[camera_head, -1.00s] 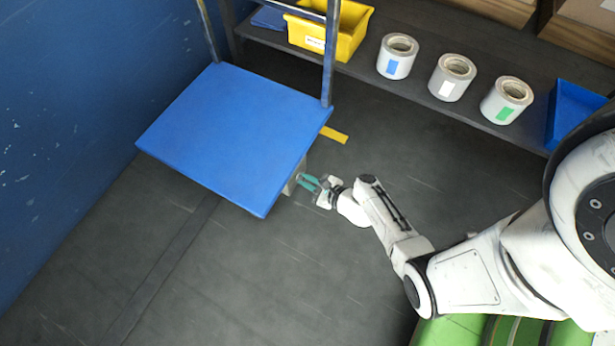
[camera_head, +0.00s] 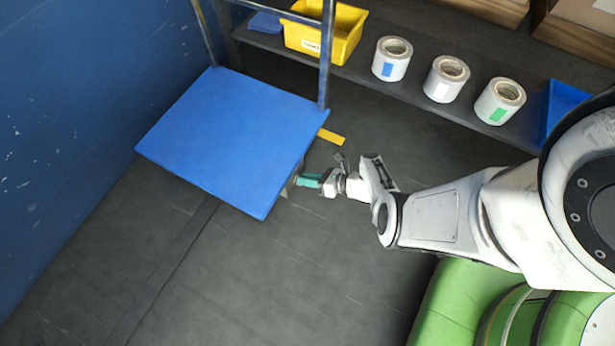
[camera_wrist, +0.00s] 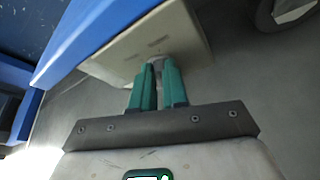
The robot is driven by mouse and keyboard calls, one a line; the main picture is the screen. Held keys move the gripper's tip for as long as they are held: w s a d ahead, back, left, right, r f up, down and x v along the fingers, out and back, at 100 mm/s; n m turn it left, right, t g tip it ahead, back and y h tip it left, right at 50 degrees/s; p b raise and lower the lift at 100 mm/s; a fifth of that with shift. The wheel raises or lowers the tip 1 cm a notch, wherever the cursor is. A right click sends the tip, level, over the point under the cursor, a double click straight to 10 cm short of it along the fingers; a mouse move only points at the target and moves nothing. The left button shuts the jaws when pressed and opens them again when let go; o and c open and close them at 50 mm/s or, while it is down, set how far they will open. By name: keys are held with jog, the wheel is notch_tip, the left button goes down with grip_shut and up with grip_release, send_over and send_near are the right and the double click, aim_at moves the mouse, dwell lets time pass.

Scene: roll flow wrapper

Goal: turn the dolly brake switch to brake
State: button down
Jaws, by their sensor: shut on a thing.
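The blue dolly (camera_head: 230,135) stands on the dark floor at the left of the head view, its handle posts rising at the back. A beige switch box (camera_wrist: 150,48) hangs at the dolly's edge in the wrist view. My gripper (camera_head: 306,181) is at the dolly's right side. In the wrist view its teal fingers (camera_wrist: 157,78) are shut on the small grey switch knob (camera_wrist: 156,58) on the face of the box. The fingers hide most of the knob, so I cannot tell which setting it points to.
A low shelf (camera_head: 420,105) at the back holds a yellow bin (camera_head: 345,38), three white rolls (camera_head: 445,80) and a blue tray (camera_head: 560,108). A yellow floor mark (camera_head: 331,137) lies beside the dolly. A blue wall (camera_head: 70,110) is at the left. The front floor is clear.

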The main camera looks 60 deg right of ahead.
jog(key=shift+d+m+y, duration=0.2)
jog(key=shift+m+y, duration=0.1)
jog(key=shift+m, duration=0.1)
jog(key=shift+f, duration=0.1)
jog(key=c, duration=1.1)
grip_release()
jog(key=shift+c, duration=0.2)
jog(key=p+v, duration=0.3)
jog(key=v, duration=0.7)
jog(key=shift+s, duration=0.35)
jog(key=shift+d, duration=0.15)
